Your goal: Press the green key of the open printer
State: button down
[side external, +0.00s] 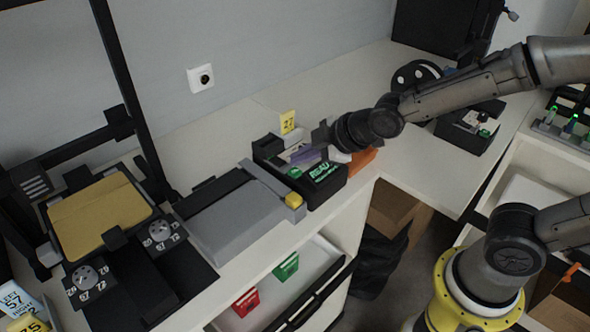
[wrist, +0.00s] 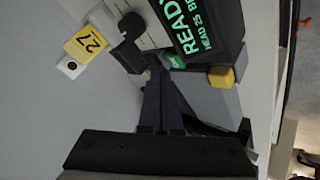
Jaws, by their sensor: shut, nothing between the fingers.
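The open printer (side external: 326,192) is a black box on the white counter with a lit green READY display (side external: 324,171). Its green key (side external: 295,173) shows as a small green spot left of the display. In the wrist view the key (wrist: 177,62) is partly hidden beside my fingertips, next to the READY display (wrist: 193,30). My gripper (side external: 297,158) is shut and empty, reaching over the printer from the right. In the wrist view my gripper (wrist: 162,72) has its tips right at the edge of the key; I cannot tell whether they touch it.
A grey lidded unit (side external: 235,217) with a yellow corner block (side external: 293,200) stands left of the printer. A yellow 27 tag (side external: 287,122) stands behind it. Another black device (side external: 470,130) with a green button is at right. Red and green boxes lie in a drawer below.

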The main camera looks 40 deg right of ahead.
jog(key=shift+f, duration=0.1)
jog(key=shift+f, duration=0.35)
